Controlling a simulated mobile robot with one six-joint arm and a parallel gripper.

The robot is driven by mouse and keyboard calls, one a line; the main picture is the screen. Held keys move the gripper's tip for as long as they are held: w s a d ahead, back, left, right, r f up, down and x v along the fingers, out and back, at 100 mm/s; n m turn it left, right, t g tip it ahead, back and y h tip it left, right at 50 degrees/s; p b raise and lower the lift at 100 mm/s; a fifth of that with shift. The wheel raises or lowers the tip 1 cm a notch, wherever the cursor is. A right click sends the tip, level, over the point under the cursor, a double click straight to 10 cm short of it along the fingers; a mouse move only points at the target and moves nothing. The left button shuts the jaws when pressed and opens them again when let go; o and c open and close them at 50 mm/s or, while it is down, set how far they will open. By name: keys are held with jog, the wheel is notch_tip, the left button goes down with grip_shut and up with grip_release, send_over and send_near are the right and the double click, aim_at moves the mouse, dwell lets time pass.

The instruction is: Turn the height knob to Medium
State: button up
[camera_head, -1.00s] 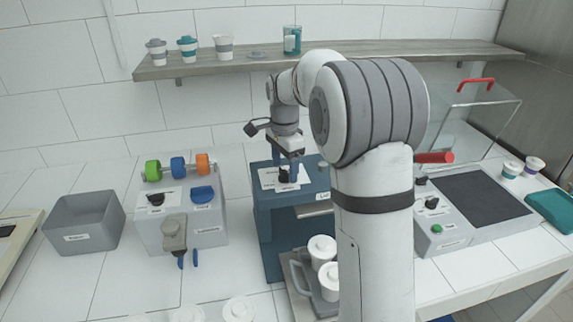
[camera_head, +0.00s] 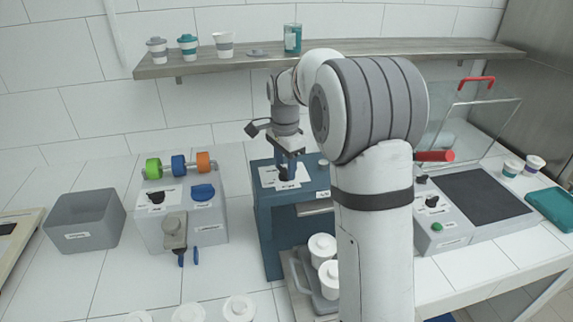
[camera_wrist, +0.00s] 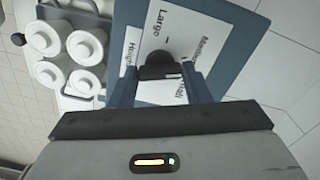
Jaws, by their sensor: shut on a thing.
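The height knob (camera_wrist: 160,65) is a dark knob on a white label plate (camera_wrist: 173,38) on top of the blue machine (camera_head: 268,210). In the wrist view the plate reads "Large" on one side, with "Height" and another word, partly covered, that looks like "Medium". My gripper (camera_head: 287,172) points down at the plate, its blue fingers shut on the height knob; the fingers also show in the wrist view (camera_wrist: 160,76). The knob's exact pointer direction cannot be told, as the fingers and wrist hide part of it.
A tray with white lidded cups (camera_head: 321,247) stands at the blue machine's front right. A grey machine (camera_head: 180,232) with coloured rollers stands left, beside a grey bin (camera_head: 84,222). My arm blocks the view right of the blue machine. A shelf (camera_head: 350,51) runs behind.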

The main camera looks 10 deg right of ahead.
aim_at(285, 169)
jog(key=shift+n, duration=0.9)
jog(key=o, duration=1)
jog(key=shift+r, duration=0.1)
notch_tip(285, 169, up, 8)
jog(key=shift+f+b, duration=0.25)
jog(key=shift+b, duration=0.35)
jog(key=shift+r, duration=0.1)
